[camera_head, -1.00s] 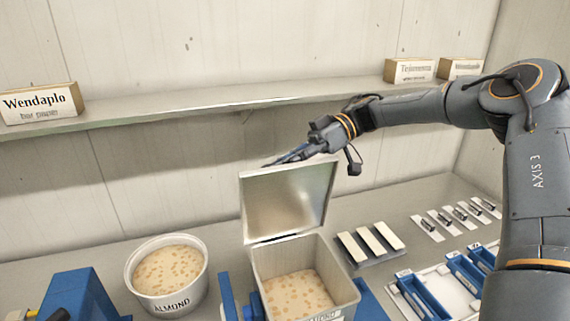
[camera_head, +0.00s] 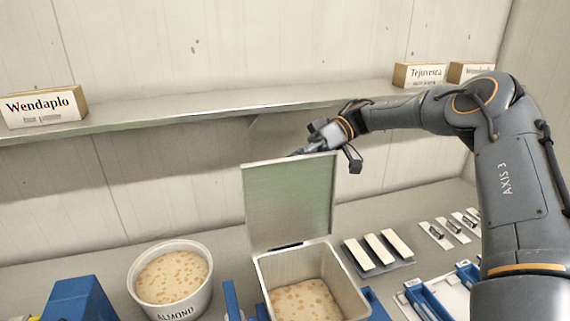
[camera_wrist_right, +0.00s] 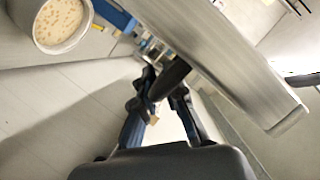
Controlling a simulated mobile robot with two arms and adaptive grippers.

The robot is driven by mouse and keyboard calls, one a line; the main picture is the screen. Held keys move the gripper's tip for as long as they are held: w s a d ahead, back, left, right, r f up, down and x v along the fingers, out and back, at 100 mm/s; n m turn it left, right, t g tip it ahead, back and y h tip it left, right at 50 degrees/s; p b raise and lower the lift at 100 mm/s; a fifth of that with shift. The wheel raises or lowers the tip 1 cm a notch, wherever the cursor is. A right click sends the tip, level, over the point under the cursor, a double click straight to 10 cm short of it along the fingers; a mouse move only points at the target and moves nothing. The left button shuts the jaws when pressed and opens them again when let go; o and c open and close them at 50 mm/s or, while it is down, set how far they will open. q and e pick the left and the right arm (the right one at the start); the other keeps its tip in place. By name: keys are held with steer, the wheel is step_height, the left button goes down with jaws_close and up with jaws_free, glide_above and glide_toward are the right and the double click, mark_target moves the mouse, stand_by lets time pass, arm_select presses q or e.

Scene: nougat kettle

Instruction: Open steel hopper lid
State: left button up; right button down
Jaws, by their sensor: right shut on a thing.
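The steel hopper (camera_head: 312,263) stands on the counter with pale, speckled almond mix inside. Its square lid (camera_head: 290,203) stands about upright on its rear edge, inner face toward the head camera. The lid also crosses the wrist view as a grey slab (camera_wrist_right: 215,55). My right gripper (camera_head: 302,151) is behind the lid's top edge, its fingertips mostly hidden in the head view. In the wrist view its fingers (camera_wrist_right: 163,82) are shut around a dark handle (camera_wrist_right: 174,79) on the lid's outer side. My left gripper is not in view.
A white ALMOND tub (camera_head: 172,304) stands left of the hopper. A tray with pale bars (camera_head: 380,250) and blue holders (camera_head: 428,298) lie to the right. A shelf (camera_head: 220,105) with boxes runs along the wall behind my right gripper.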

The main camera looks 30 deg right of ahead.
steer(key=c, duration=1.7)
jaws_free()
steer(key=shift+f, duration=0.15)
steer(key=shift+d, duration=0.1)
steer(key=shift+v, duration=3.7)
